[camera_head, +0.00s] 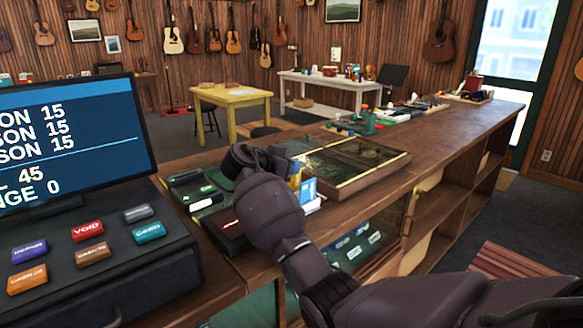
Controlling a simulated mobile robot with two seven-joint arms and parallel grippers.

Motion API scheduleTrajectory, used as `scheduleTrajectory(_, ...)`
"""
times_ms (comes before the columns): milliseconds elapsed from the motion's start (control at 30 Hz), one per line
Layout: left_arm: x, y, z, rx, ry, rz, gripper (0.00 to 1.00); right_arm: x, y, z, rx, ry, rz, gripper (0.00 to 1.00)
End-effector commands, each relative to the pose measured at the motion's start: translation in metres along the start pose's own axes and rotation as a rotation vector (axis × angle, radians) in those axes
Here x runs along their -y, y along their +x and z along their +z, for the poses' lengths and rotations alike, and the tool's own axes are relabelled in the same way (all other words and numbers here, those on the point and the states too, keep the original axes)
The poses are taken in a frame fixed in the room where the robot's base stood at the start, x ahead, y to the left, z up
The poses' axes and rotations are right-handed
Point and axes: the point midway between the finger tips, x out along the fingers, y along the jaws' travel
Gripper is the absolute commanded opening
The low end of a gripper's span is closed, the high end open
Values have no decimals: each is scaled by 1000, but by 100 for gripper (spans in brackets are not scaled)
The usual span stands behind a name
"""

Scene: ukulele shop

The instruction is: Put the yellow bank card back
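My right arm comes in from the lower right, and its gripper (250,160) is over the counter, beside the card terminals. The arm's own links hide the fingertips, so I cannot see whether they hold anything. A small yellow patch (295,177) shows just right of the wrist; it may be the yellow bank card, but too little shows to be sure. A blue and white card-like item (308,190) stands upright beside it, partly hidden by the arm. My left gripper is not in view.
A register with a screen (75,140) and coloured keys fills the left. Dark card terminals (200,200) sit on the wooden counter (440,130). A glass-topped display case (350,163) lies right of the gripper. A yellow table (232,95) and white table (335,83) stand beyond.

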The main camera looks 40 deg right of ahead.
Motion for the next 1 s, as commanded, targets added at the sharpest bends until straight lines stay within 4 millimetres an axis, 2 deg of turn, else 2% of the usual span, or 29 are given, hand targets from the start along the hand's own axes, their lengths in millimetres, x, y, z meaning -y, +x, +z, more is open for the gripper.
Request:
scheduleTrajectory(700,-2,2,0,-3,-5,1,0,0,5,14,1,-7,1,0)
scheduleTrajectory(867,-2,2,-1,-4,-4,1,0,0,5,17,3,-11,3,26)
scheduleTrajectory(1000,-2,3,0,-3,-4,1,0,0,6,19,5,-15,4,29)
